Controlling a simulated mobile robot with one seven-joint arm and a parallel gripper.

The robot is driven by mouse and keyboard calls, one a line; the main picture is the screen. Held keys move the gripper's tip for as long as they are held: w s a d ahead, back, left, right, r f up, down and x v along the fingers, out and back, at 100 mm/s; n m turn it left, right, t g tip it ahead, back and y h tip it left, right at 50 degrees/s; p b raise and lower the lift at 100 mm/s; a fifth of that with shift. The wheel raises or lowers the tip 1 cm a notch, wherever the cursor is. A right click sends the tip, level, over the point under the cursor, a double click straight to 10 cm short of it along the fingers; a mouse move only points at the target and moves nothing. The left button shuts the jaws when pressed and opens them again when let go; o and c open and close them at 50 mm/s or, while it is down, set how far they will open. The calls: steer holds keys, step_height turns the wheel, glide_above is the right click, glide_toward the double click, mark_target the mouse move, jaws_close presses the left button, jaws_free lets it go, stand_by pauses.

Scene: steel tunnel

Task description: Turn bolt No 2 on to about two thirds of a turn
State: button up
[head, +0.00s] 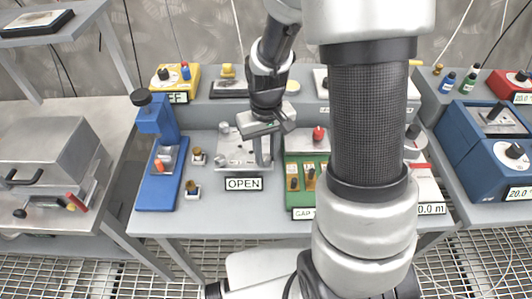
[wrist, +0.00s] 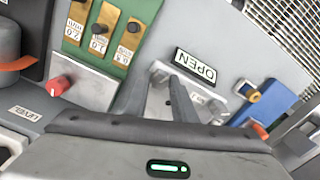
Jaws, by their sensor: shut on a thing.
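A light metal plate (head: 232,163) lies on the grey bench, with an OPEN sign (head: 243,184) at its front edge. My gripper (head: 262,163) points down at the plate's right side. In the wrist view my two fingers (wrist: 158,82) reach down to the plate (wrist: 157,108) near the OPEN sign (wrist: 196,65). My gripper is shut on a bolt at the plate; the fingers hide most of it, and its number cannot be read. Its turn angle cannot be told.
A green gauge block (head: 302,171) with brass tags stands close to the right of my gripper. A blue press (head: 157,165) and small brass-topped pieces (head: 193,188) stand to the left. A yellow box (head: 178,82) stands behind. A red knob (wrist: 58,86) shows in the wrist view.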

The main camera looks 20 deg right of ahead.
mark_target(266, 157)
steer(key=m, duration=0.6)
steer(key=shift+p, duration=0.3)
steer(key=shift+m, duration=0.4)
steer(key=o, duration=1)
steer(key=shift+o, duration=0.2)
steer(key=shift+r, duration=0.1)
step_height(266, 157, up, 17)
steer(key=p, duration=0.2)
steer(key=shift+r, duration=0.15)
